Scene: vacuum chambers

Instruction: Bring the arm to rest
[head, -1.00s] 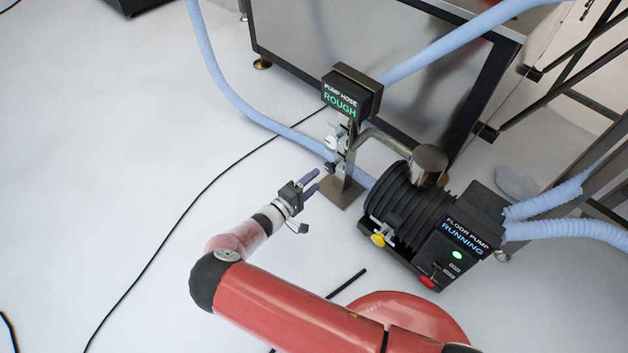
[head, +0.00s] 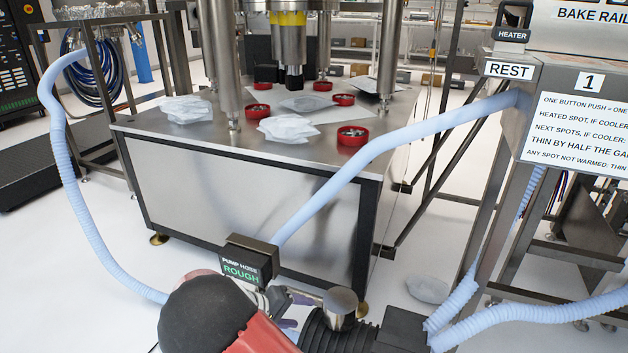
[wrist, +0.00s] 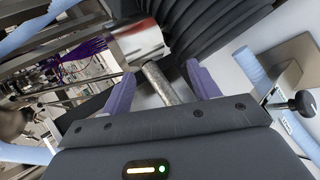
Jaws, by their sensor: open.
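My gripper (wrist: 162,88) is open in the wrist view, with its two purple fingers apart. A metal pipe (wrist: 160,84) shows beyond and between the fingers; I cannot tell whether anything touches it. In the head view my red arm, with a dark rounded joint, fills the bottom centre and hides most of the gripper. The arm is bent low beside the pump hose post, whose box (head: 249,262) reads "PUMP HOSE ROUGH". The floor pump (head: 325,335) is partly visible to the right of the arm.
A steel table (head: 250,200) with red dishes (head: 353,136) and crumpled white wraps (head: 288,129) stands behind. Blue hoses (head: 390,150) cross the space at left and right. A bake rail stand (head: 510,110) with a "REST" label is at the right. Bare floor lies at far left.

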